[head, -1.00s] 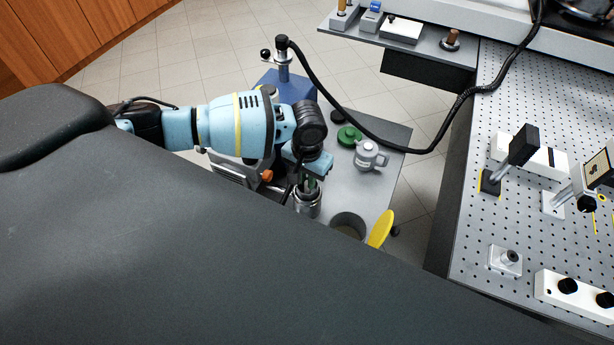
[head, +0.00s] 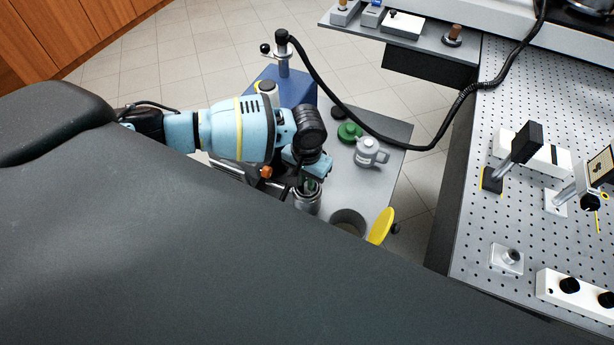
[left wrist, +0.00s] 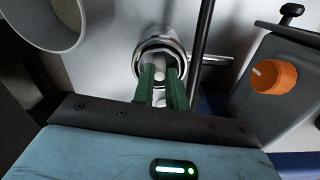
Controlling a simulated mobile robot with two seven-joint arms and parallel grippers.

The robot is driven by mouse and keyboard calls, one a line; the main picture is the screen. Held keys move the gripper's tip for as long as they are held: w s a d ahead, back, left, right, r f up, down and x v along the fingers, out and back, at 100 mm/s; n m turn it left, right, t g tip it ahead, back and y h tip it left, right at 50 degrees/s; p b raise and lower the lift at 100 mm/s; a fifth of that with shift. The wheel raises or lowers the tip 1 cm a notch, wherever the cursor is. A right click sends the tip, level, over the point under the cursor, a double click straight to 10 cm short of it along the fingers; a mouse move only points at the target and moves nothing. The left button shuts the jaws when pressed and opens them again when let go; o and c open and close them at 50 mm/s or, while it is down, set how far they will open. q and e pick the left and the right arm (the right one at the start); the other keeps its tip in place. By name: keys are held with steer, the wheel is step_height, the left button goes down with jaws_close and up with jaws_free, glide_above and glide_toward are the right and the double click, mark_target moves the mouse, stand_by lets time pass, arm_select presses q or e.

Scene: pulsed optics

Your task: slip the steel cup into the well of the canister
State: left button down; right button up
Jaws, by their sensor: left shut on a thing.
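My left gripper (head: 308,184) points down over the cart with its green fingers close together, shut on what appears to be the steel cup. In the left wrist view its fingers (left wrist: 162,88) reach into a round steel mouth, and a small bright piece of the cup (left wrist: 159,74) shows between them. The canister (head: 307,204) appears to be the shiny upright cylinder under the fingers; its thick ring rim (left wrist: 172,42) surrounds them. How deep the cup sits, and whether it touches the wall, is hidden. My right gripper is not in view.
An open grey bin (head: 348,219) with a yellow lid (head: 381,226) is close by. A perforated bench (head: 470,225) lies right.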

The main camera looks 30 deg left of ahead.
arm_select(q)
steer(key=shift+f, duration=1.1)
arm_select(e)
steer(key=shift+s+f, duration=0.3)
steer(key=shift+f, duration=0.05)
arm_select(q)
steer(key=c, duration=1.3)
jaws_free()
steer(key=shift+c, duration=0.2)
